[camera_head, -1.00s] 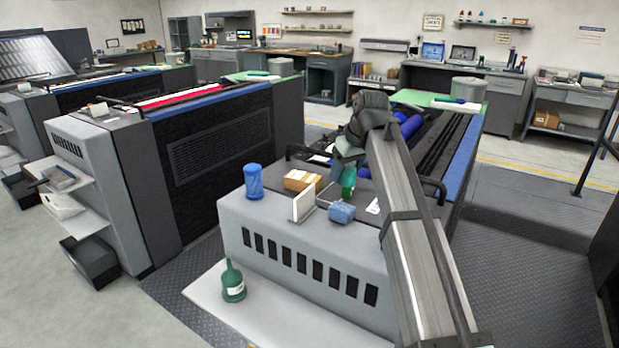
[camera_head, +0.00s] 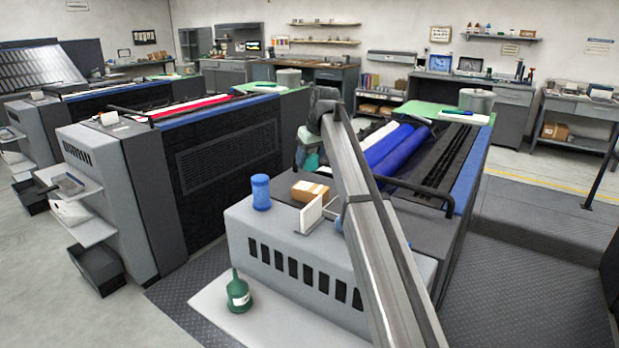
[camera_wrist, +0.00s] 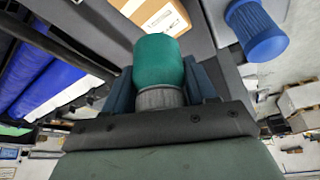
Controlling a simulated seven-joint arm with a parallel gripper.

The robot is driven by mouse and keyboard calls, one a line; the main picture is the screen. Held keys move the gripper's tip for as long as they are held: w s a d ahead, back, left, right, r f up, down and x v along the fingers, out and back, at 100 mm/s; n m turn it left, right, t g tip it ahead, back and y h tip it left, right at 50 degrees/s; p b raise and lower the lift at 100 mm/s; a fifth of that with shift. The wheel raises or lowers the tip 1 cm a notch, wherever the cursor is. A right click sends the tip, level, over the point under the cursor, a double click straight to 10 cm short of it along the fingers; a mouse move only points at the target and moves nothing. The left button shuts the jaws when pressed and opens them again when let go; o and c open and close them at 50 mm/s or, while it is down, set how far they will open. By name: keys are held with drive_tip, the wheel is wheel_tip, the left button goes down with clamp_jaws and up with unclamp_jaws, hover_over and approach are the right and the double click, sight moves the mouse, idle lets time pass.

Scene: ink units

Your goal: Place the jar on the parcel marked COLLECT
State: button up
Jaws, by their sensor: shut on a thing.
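My gripper (camera_wrist: 160,82) is shut on a green jar (camera_wrist: 158,60) with a grey ribbed neck, between the two blue-grey fingers. In the head view the jar (camera_head: 311,161) is partly covered by my gripper (camera_head: 308,148). It shows above and behind a brown parcel (camera_head: 310,191), apart from it in the picture. The parcel lies on top of the grey machine and carries a white label. In the wrist view the parcel (camera_wrist: 165,14) is at the top edge, just beyond the jar. The label's wording is too small to read.
A blue ribbed container (camera_head: 260,192) stands left of the parcel, and a white upright plate (camera_head: 311,214) stands in front of it. A blue object (camera_head: 338,222) is partly hidden by my arm. A green bottle (camera_head: 238,294) stands on the lower ledge. Blue rollers (camera_head: 401,150) lie to the right.

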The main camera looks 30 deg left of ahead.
sight(315, 157)
drive_tip(key=shift+f, duration=3.1)
drive_tip(key=shift+f, duration=0.1)
drive_tip(key=o, duration=1.1)
drive_tip(key=v, duration=1.2)
